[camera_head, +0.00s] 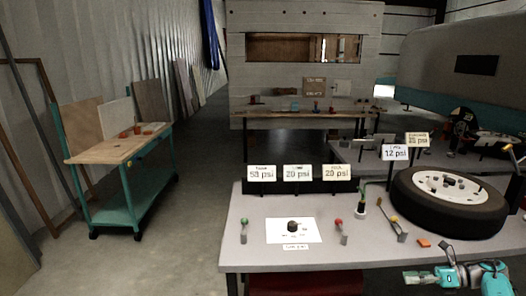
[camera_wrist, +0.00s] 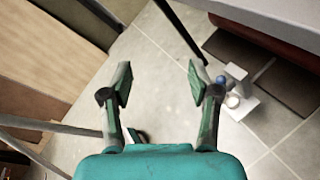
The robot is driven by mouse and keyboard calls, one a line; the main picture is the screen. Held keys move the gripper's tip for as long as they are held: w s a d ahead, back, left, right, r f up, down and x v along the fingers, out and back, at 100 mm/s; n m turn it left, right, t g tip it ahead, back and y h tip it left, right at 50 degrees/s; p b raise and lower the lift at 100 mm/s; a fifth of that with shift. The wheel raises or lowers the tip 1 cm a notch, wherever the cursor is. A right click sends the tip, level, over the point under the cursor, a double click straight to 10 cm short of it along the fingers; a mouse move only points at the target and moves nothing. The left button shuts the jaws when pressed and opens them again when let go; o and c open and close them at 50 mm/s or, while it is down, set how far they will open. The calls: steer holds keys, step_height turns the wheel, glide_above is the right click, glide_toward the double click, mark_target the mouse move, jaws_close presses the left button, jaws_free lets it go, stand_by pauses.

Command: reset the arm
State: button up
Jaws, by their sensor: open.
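My gripper (camera_wrist: 160,82) is open and empty in the wrist view, its two dark fingers spread apart over grey tiled floor. In the head view my teal gripper (camera_head: 410,278) shows at the lower right, in front of the near edge of the grey table (camera_head: 372,255). Its fingers point left there. My arm reaches it from the right; most of the arm is outside the frame.
On the grey table are a tyre (camera_head: 450,232), an orange block (camera_head: 424,243), a white sheet (camera_head: 280,238) and several psi signs (camera_head: 298,172). A teal cart (camera_head: 140,205) stands left. Open floor (camera_head: 195,235) lies between cart and table. A white object (camera_wrist: 238,92) shows in the wrist view.

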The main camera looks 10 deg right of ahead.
steer(key=a+f+m+t, duration=0.3)
steer(key=a+f, duration=0.3)
steer(key=a, duration=0.3)
steer(key=a+f+m+t, duration=0.25)
steer(key=a+f, duration=0.25)
steer(key=a, duration=0.3)
steer(key=s+a+f+m+t+h, duration=0.25)
steer(key=s+a+m+t, duration=0.35)
steer(key=s+a+m, duration=0.55)
steer(key=s+a+r+m+t+h, duration=0.1)
steer(key=s+a+m+h, duration=0.4)
steer(key=s, duration=0.5)
steer(key=s+a+r+m+t+h, duration=0.1)
steer(key=s+a+r+m+h, duration=0.15)
steer(key=s+m, duration=0.6)
steer(key=s+r+m+g+h, duration=0.1)
steer(key=s+r+m, duration=0.4)
steer(key=s, duration=0.5)
steer(key=s+r+m+g+h, duration=0.1)
steer(key=s+r+m+g, duration=0.3)
steer(key=s, duration=0.7)
steer(key=shift+s+a+r+m+h, duration=0.2)
steer(key=shift+r+m+h, duration=0.2)
steer(key=shift+r+m, duration=0.55)
